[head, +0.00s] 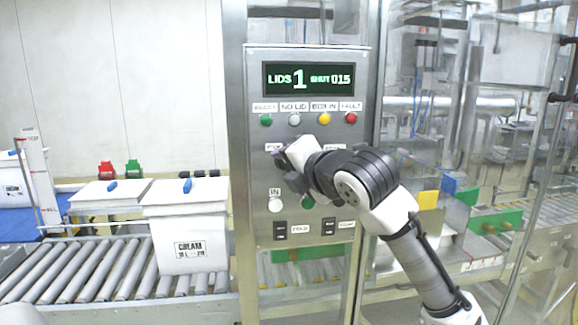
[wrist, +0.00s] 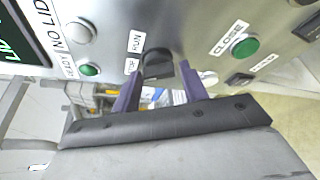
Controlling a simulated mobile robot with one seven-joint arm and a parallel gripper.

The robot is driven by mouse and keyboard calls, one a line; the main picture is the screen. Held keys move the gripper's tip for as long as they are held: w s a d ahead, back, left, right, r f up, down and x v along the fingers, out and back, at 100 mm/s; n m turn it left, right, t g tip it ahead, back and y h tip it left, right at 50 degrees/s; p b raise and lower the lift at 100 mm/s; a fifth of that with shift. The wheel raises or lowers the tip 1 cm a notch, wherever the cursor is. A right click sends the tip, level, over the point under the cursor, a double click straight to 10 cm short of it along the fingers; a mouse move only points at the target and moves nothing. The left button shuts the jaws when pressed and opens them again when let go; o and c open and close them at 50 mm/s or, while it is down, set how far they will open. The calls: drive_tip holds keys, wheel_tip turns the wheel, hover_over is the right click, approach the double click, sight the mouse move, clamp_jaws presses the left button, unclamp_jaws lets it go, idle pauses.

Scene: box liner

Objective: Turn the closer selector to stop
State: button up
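The closer selector is a black knob (wrist: 157,64) on the steel panel in the wrist view, beside small RUN and partly readable STOP labels. I cannot tell clearly which label its handle points at. My gripper (wrist: 160,72) is open, with its two purple fingers on either side of the knob; I cannot tell whether they touch it. In the head view my gripper (head: 284,168) is at the middle of the control panel (head: 256,224) and hides the selector there.
The panel has a display (head: 309,79) reading LIDS 1 SHUT 015 and a row of lamps. A green CLOSE button (wrist: 245,47) sits right of the knob. A white CREAM box (head: 190,237) stands on the roller conveyor (head: 85,272) left of the panel.

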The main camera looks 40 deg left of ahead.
drive_tip(key=shift+o, duration=1.1)
drive_tip(key=shift+d, duration=0.1)
drive_tip(key=b+v, duration=0.3)
drive_tip(key=v, duration=1)
drive_tip(key=shift+d+r, duration=0.15)
drive_tip(key=shift+d, duration=0.1)
drive_tip(key=shift+s+a, duration=0.1)
drive_tip(key=shift+s, duration=0.05)
